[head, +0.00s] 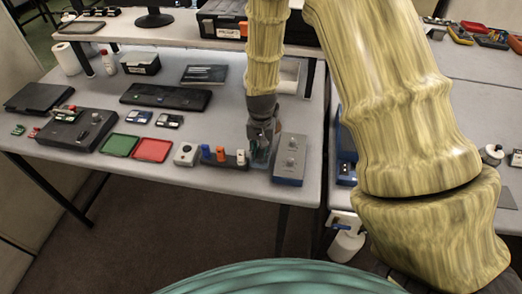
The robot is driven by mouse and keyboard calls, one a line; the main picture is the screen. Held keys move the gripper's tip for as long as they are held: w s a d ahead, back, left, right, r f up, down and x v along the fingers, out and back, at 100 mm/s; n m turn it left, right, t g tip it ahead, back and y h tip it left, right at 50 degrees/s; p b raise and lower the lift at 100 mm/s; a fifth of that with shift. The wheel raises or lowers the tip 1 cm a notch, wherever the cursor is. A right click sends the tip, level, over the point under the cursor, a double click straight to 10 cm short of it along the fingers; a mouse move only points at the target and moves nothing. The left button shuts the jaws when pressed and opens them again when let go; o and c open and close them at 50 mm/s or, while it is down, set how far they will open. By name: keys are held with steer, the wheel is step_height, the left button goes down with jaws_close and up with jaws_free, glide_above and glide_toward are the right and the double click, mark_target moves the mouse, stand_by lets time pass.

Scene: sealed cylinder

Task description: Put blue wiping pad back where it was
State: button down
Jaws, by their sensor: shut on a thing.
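My gripper (262,147) points down over the front of the table, between a dark rack and a grey-blue box. It is shut on a small blue-green thing (260,157) that looks like the blue wiping pad. The fingers hide much of it, and I cannot tell whether it touches the surface below. The dark rack (231,161) just left of my gripper holds small upright pieces with blue, orange and white tops.
The grey-blue box with knobs (289,170) stands close to the right of my gripper. A white box with a round knob (186,154), a red tray (152,150) and a green tray (119,145) lie to the left. A black keyboard-like device (166,97) is farther back.

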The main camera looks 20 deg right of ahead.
mark_target(261, 152)
steer(key=shift+f, duration=0.4)
steer(key=shift+f, duration=0.2)
steer(key=c, duration=1.5)
jaws_free()
steer(key=shift+r, duration=0.3)
step_height(261, 152, up, 12)
steer(key=b, duration=0.4)
steer(key=shift+f, duration=0.1)
